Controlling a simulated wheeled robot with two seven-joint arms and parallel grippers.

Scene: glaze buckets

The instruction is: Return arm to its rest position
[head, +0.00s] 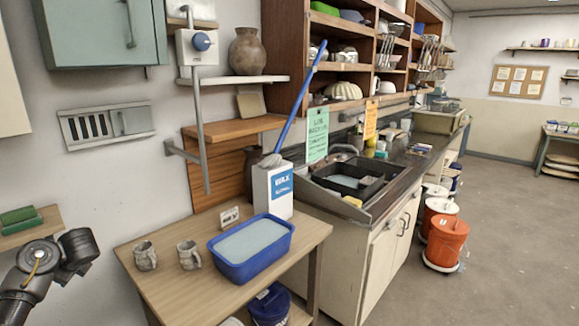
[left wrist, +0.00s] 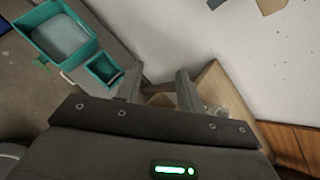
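My left arm (head: 45,270) comes in at the lower left of the head view, as dark rounded links beside the wooden table; its fingers cannot be made out there. In the left wrist view my left gripper (left wrist: 158,88) shows two dark fingers with a gap between them. It looks open, with nothing held in the gap. A wooden surface and pale wall lie beyond the fingers. My right arm and gripper are not in view.
A wooden table (head: 150,260) holds two grey mugs (head: 189,254), a blue tub (head: 230,268) and a white WAX box (head: 262,190). A small shelf (head: 30,232) is near my left arm. Teal bins (left wrist: 62,42) show in the wrist view.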

